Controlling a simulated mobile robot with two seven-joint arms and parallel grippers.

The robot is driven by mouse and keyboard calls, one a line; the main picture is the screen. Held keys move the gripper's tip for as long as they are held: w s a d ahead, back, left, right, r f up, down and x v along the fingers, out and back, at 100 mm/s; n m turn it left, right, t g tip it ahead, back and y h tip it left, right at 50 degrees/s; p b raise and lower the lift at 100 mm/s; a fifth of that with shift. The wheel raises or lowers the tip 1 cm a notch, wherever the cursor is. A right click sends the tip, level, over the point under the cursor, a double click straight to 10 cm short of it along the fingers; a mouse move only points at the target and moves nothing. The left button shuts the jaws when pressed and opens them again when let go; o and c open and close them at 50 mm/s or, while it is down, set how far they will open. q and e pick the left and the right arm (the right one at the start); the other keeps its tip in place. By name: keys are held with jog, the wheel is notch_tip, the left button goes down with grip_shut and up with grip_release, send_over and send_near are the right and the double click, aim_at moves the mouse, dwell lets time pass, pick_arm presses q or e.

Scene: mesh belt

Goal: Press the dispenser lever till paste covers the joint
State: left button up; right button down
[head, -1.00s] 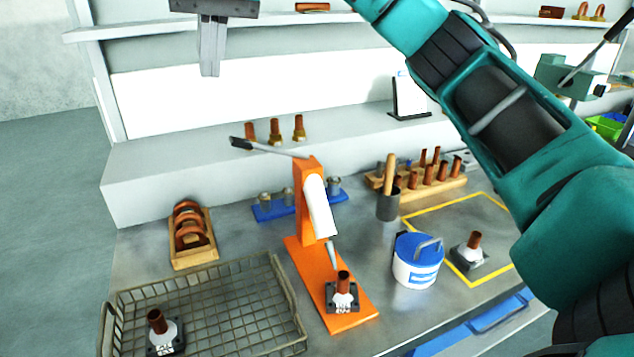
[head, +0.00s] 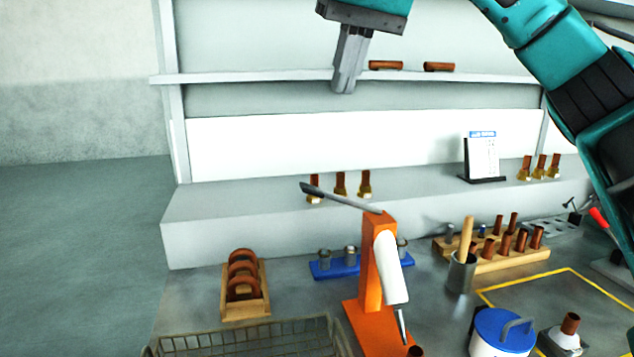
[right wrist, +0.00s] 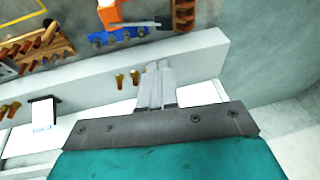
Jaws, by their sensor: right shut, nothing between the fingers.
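The orange dispenser (head: 372,262) stands on the bench with a white cartridge (head: 390,268) and a downward nozzle. Its grey lever (head: 340,197) sticks out up and left from the top, raised. My left gripper is not in view.
A wire basket (head: 250,345) and a wooden rack with copper rings (head: 243,305) are at the left. A blue holder (head: 335,268) stands behind the dispenser. A white tub with blue lid (head: 502,328) is at the right. A shelf (head: 270,76) runs behind my gripper.

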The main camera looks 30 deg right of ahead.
jog(key=shift+s+d, duration=0.1)
jog(key=shift+s, duration=0.05)
jog(key=b, duration=0.2)
send_near(312, 187)
jog(key=x, duration=0.3)
jog(key=b+x, duration=0.1)
jog(key=x, duration=0.1)
jog(key=shift+w+d+f, duration=0.1)
jog(key=shift+w+d, duration=0.1)
jog(key=shift+d, duration=0.1)
jog(key=shift+a+f, duration=0.2)
jog(key=shift+f, duration=0.25)
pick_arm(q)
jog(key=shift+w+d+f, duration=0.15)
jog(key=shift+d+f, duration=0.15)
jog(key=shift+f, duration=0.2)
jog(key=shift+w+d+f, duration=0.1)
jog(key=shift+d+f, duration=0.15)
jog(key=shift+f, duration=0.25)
pick_arm(e)
jog(key=shift+w, duration=0.1)
